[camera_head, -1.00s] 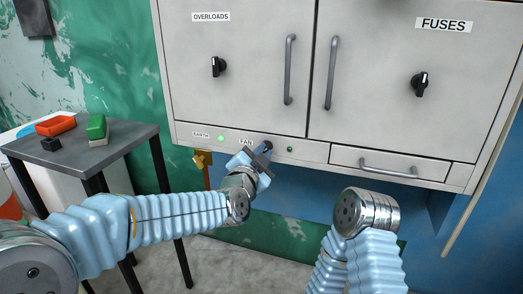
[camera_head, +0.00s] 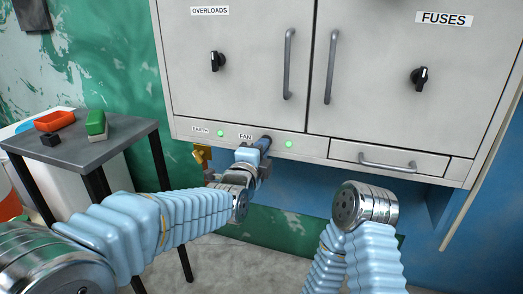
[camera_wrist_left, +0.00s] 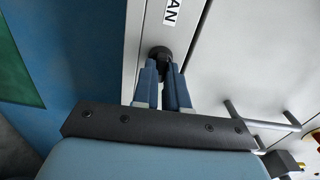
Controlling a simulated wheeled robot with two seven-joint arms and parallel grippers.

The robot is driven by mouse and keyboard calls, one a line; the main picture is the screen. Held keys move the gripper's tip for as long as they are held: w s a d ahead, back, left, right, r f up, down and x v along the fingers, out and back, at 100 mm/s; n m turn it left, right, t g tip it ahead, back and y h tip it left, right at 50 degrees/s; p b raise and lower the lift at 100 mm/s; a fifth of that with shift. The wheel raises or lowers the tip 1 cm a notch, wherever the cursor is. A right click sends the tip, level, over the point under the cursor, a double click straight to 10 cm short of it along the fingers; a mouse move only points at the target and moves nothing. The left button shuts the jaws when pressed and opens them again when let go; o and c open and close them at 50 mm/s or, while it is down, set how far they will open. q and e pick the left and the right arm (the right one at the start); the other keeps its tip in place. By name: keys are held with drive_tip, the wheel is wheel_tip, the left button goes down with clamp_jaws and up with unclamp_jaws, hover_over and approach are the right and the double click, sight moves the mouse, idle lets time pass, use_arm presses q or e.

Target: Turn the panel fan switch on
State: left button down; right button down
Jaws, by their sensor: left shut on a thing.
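The fan switch (camera_wrist_left: 160,55) is a dark round knob on the lower strip of the grey panel (camera_head: 185,124), beside the FAN label (camera_head: 246,136). My left gripper (camera_head: 263,142) is shut on it, with the two blue fingers (camera_wrist_left: 163,80) on either side of the knob in the left wrist view. The fingers hide most of the knob in the head view. The lamp (camera_head: 289,144) to the right of the switch glows green. The jaws of my right gripper are out of the head view; only parts of my right arm show.
The EARTH lamp (camera_head: 220,133) glows green at the left, above a brass-coloured part (camera_head: 201,155). A drawer (camera_head: 388,160) with a handle is at the right. A grey table (camera_head: 80,148) at the left holds an orange tray (camera_head: 55,121) and a green-topped block (camera_head: 97,123).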

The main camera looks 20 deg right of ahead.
use_arm(q)
drive_tip(key=shift+m, duration=0.3)
idle(0.4)
drive_tip(key=c, duration=1.2)
unclamp_jaws()
drive_tip(key=shift+o, duration=0.2)
drive_tip(key=v, duration=1.3)
drive_tip(key=shift+s+a, duration=0.25)
drive_tip(key=shift+s, duration=0.05)
drive_tip(key=shift+f, duration=0.1)
